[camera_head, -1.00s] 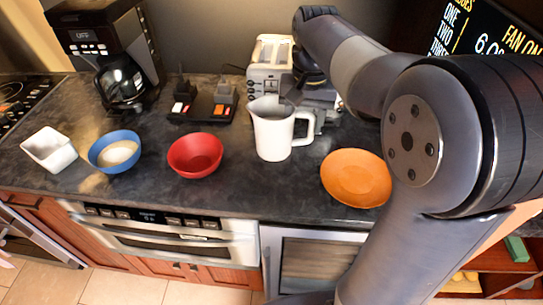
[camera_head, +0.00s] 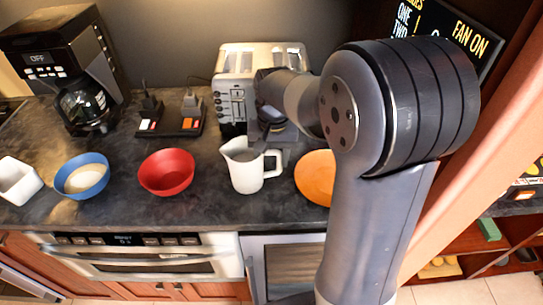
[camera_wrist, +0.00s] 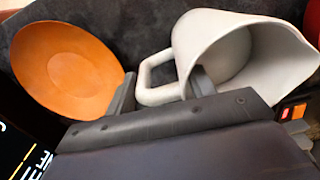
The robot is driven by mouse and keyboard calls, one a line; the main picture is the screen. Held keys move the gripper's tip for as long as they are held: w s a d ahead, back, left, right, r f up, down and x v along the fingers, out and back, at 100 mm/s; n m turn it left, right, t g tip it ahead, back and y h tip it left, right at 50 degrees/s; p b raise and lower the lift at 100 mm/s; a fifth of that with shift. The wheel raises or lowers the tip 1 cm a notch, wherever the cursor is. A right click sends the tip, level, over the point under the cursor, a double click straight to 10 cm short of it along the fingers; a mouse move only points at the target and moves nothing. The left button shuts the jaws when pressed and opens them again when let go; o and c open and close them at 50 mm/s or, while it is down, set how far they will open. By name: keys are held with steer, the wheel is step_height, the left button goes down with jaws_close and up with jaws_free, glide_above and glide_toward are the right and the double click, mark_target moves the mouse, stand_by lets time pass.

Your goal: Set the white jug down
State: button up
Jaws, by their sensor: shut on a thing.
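The white jug (camera_head: 243,168) stands upright, open top up, between the red bowl and the orange plate in the head view. In that view it is at or just above the dark counter; I cannot tell whether its base touches. It also shows in the wrist view (camera_wrist: 228,50), with its handle toward my gripper (camera_wrist: 162,90). My gripper's two fingers lie on either side of the handle and are shut on it. In the head view the fingertips are mostly hidden near the handle and my wrist.
The red bowl (camera_head: 166,172) is left of the jug, the blue bowl (camera_head: 82,176) farther left. The orange plate (camera_head: 314,178) is close on the right, partly behind my arm. A toaster (camera_head: 232,95) stands behind. The counter's front edge (camera_head: 200,224) is near.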

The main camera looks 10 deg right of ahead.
steer(key=shift+f, duration=0.1)
steer(key=o, duration=1.6)
steer(key=shift+c, duration=0.2)
step_height(320, 180, up, 12)
steer(key=shift+d+r, duration=0.15)
